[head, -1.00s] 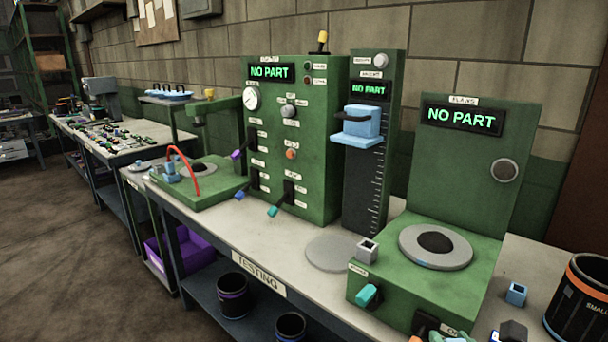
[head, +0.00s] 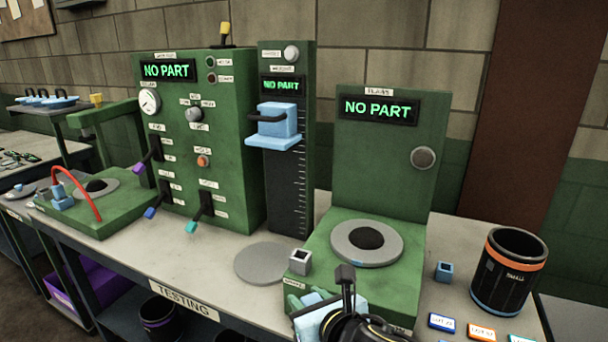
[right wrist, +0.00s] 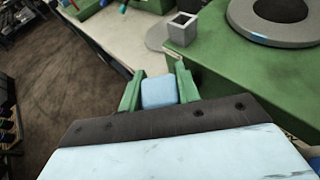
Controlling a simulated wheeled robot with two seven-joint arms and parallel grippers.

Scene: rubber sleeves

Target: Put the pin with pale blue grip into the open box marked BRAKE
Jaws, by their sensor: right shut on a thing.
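My right gripper (right wrist: 158,92) is shut on a pale blue block, the pin with pale blue grip (right wrist: 158,91). Only the rounded blue grip shows between the two green fingers; its shaft is hidden. In the head view my right gripper (head: 308,299) is at the bottom centre, in front of the green gauge with the round plate. The held thing is above or beside the bench's front edge; its height is hard to tell. No box marked BRAKE can be made out. My left gripper is not in view.
The testing bench (head: 225,285) carries a green gauge with a grey ring (head: 367,243), a small grey square socket (head: 299,262), a height gauge (head: 288,150) and a lever panel (head: 200,130). A black bin (head: 507,272), a small blue cup (head: 443,271) and labelled cards (head: 481,332) are at right.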

